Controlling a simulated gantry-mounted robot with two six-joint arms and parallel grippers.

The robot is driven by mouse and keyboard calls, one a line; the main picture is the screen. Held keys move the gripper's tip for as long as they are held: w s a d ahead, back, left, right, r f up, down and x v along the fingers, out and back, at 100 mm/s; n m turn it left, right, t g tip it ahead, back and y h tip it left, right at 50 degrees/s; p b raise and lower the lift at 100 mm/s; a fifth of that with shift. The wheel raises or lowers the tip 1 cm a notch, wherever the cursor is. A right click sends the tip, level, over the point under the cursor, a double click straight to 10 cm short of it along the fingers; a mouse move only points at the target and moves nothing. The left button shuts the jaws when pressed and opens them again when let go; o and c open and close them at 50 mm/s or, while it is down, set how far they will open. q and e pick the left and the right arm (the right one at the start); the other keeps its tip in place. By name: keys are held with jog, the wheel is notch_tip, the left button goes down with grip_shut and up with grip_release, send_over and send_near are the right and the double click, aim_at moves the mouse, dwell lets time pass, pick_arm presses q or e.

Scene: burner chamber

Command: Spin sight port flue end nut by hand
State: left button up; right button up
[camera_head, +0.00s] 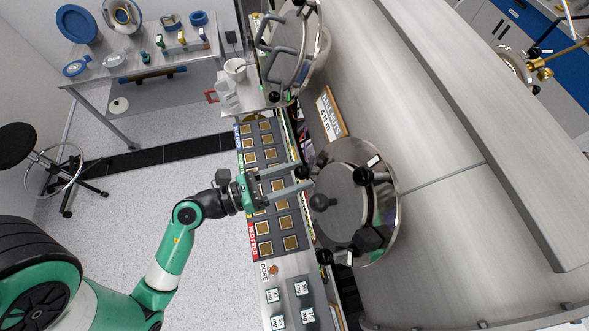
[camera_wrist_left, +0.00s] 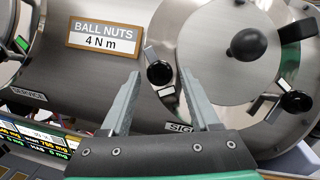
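The sight port is a round steel cover (camera_head: 350,205) on the chamber side, with a dark central knob (camera_head: 320,202) and several black ball nuts around its rim. One ball nut (camera_head: 303,171) is near my left gripper (camera_head: 306,175); it shows in the left wrist view (camera_wrist_left: 160,72) between the two fingertips (camera_wrist_left: 160,82). The fingers are apart and I cannot tell if they touch it. Other ball nuts sit on the rim (camera_head: 362,175) and at its lower edge (camera_head: 325,257). Which nut is the flue end one is not readable. My right gripper is not in view.
A second round port with handles (camera_head: 287,48) is at the top. A "BALL NUTS 4 N m" sign (camera_head: 331,114) is between them. A panel of square buttons (camera_head: 270,190) runs below my gripper. A table with parts (camera_head: 150,60) and a stool (camera_head: 45,155) stand left.

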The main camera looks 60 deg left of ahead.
pick_arm(q)
grip_shut()
